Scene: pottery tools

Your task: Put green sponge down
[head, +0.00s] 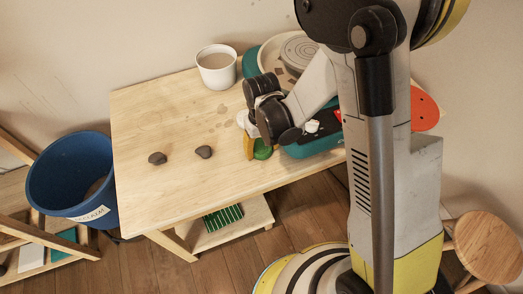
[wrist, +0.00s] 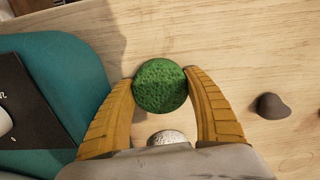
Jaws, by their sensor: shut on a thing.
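The green sponge (wrist: 161,87) is a round, rough-textured disc held between the two yellow fingers of my gripper (wrist: 160,95) in the wrist view. In the head view the sponge (head: 263,151) shows just right of a yellow finger of my gripper (head: 254,149), near the front edge of the wooden table (head: 150,110). My gripper is shut on the sponge. The wrist view has pale table wood behind the sponge; I cannot tell whether the sponge touches it.
A teal pottery wheel (head: 316,146) stands right of the gripper and shows at left in the wrist view (wrist: 65,75). Two dark stones (head: 157,158) (head: 204,152) lie left. A white cup (head: 217,67) stands at the back. A blue bucket (head: 70,178) is beside the table. The table's left part is mostly clear.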

